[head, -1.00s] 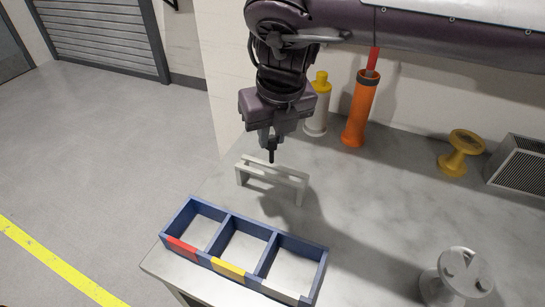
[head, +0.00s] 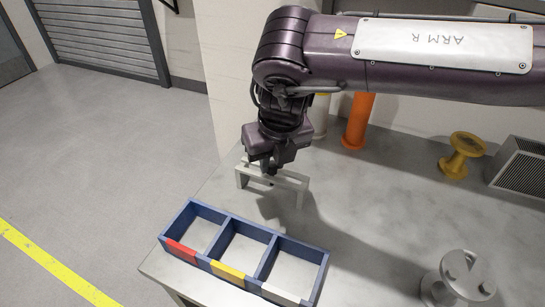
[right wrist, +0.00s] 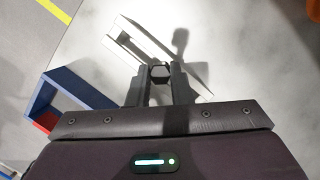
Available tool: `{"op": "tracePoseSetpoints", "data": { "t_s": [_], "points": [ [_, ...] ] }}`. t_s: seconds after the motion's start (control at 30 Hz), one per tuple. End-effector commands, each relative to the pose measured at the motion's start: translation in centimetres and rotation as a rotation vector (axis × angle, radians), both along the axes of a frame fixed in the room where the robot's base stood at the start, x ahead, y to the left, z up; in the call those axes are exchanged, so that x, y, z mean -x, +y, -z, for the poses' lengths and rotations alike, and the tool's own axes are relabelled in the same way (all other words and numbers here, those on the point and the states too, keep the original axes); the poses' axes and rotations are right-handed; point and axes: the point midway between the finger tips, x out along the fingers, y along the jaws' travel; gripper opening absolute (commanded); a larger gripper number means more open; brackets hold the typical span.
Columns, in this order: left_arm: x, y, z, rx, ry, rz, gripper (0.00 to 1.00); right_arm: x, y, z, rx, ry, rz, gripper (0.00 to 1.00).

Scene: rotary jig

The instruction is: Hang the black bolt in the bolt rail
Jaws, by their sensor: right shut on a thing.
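The light grey bolt rail (head: 294,182) stands on the worktop behind the three-part bin, two bars with a slot between them on end legs. My right gripper (head: 268,171) is over the rail, pointing down, and is shut on the black bolt. In the right wrist view the bolt's dark hexagonal head (right wrist: 160,71) sits between the two fingertips, close to the near end of the rail (right wrist: 128,46). The shank is mostly hidden, so I cannot tell whether it is in the slot. My left gripper is not in view.
A blue bin (head: 226,226) with red, yellow and pale front labels stands in front of the rail. An orange cylinder (head: 358,122), a yellow spool (head: 461,155), a vented box (head: 520,168) and a grey round fixture (head: 462,277) stand around. The worktop right of the rail is clear.

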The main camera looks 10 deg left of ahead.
Motion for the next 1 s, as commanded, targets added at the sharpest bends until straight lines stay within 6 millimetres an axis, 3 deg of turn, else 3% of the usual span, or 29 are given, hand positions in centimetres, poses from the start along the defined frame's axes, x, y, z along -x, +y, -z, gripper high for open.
{"op": "tracePoseSetpoints", "data": {
  "t_s": [0.07,0.1,0.27,0.63,0.77,1.0],
  "points": [
    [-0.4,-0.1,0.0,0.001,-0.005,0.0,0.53,0.0,0.0,0.3,-0.001,0.001,0.0,0.0],
    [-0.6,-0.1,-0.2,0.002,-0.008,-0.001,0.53,0.0,0.0,0.3,0.0,0.0,0.0,0.21],
    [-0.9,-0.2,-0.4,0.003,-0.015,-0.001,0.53,0.0,0.0,0.3,0.001,0.001,0.0,0.41],
    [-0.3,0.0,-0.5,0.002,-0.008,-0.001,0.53,0.0,0.0,-0.6,0.0,-0.002,-0.001,0.41],
    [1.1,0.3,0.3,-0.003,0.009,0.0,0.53,0.3,-0.2,-2.5,-0.002,-0.002,0.0,0.41],
    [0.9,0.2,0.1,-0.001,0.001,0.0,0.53,1.5,-1.0,-7.7,-0.002,-0.003,0.001,0.41]
  ]
}}
